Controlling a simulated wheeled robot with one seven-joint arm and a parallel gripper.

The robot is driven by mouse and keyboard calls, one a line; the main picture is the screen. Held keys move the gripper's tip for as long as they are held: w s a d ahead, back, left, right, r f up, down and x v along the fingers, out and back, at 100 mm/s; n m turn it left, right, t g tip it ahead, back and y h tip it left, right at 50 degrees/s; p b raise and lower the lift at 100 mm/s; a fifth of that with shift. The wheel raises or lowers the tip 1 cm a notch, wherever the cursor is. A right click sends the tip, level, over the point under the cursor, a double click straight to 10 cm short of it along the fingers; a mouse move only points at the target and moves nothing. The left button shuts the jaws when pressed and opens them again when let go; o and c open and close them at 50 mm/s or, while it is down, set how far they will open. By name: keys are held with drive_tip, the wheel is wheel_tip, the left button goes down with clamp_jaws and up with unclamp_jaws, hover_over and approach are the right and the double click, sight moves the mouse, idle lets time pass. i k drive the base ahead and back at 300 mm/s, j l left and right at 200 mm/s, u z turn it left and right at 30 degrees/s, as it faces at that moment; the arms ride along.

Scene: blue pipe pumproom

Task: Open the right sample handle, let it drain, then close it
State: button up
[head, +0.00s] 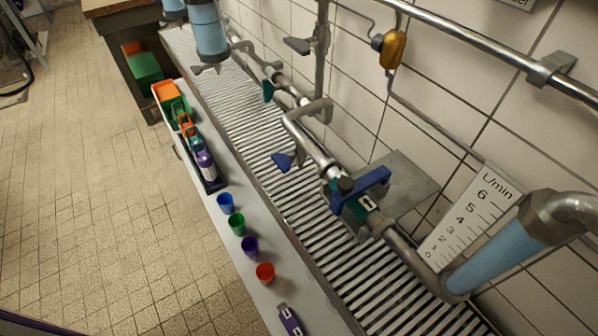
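Several handles show along the pipework over the slatted drain grating (395,290). Further left is a teal handle (267,91), and a grey lever (297,45) is on the upright pipe. No label shows which is the right sample handle. I see no flowing water. My gripper is not in view.
The tiled floor (90,200) is clear. A flow scale (468,215) is at right.

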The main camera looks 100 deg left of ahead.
sight(283, 162)
drive_tip(key=k+j+u, duration=0.5)
drive_tip(key=u, duration=0.2)
drive_tip(key=k+j, duration=0.2)
drive_tip(key=k+j+u, duration=0.1)
drive_tip(key=j, duration=0.35)
drive_tip(key=k+j, duration=0.2)
drive_tip(key=k+j+u, duration=0.1)
drive_tip(key=j, duration=0.35)
drive_tip(key=k+j, duration=0.2)
drive_tip(key=j, duration=0.15)
